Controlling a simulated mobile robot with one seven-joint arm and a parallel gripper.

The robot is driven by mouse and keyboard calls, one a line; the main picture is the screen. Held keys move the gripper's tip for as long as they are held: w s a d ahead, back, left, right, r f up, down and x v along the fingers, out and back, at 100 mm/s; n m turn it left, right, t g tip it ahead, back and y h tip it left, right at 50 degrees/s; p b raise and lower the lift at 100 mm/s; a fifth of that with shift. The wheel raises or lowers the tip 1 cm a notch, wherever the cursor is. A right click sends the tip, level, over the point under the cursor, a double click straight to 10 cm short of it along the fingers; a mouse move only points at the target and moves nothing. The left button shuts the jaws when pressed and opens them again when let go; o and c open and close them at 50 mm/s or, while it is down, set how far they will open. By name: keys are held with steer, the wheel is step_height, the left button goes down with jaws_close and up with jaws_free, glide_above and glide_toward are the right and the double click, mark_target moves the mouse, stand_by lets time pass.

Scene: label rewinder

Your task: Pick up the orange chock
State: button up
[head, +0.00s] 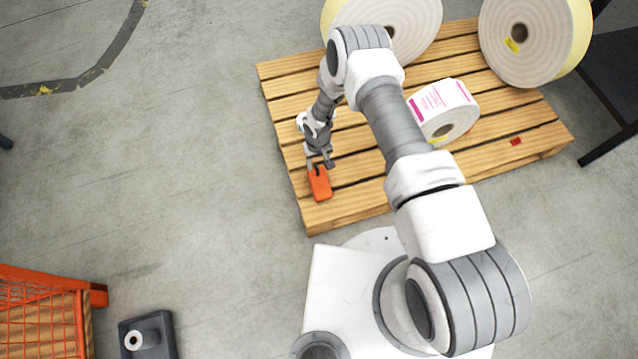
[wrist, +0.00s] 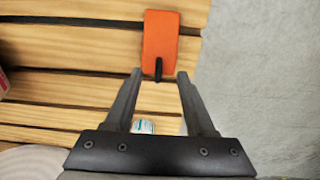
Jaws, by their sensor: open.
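The orange chock (head: 320,184) lies on the wooden pallet (head: 350,205), close to its left edge in the head view. In the wrist view the orange chock (wrist: 160,42) is at the top centre, with a small dark piece at its near end. My gripper (head: 320,165) is over the pallet at the chock's upper end. In the wrist view my gripper (wrist: 160,76) is open, its two fingertips on either side of the dark piece. Most of the orange body is beyond the fingertips. Whether the fingers touch the chock I cannot tell.
A label roll (head: 455,95) with pink print lies on the pallet to the right. Two large rolls, one at the top centre (head: 425,25) and one at the top right (head: 520,70), stand at the back. An orange mesh crate (head: 95,295) is at lower left. Floor left of the pallet is clear.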

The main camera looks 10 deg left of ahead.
mark_target(318, 170)
steer(key=f+b, duration=0.1)
steer(key=f, duration=0.1)
steer(key=f+b, duration=0.1)
steer(key=f, duration=0.1)
steer(key=f+b, duration=0.1)
steer(key=f, duration=0.1)
steer(key=shift+w+a+f, duration=0.1)
steer(key=shift+w+f, duration=0.15)
steer(key=shift+r, duration=0.1)
jaws_close()
stand_by(1.1)
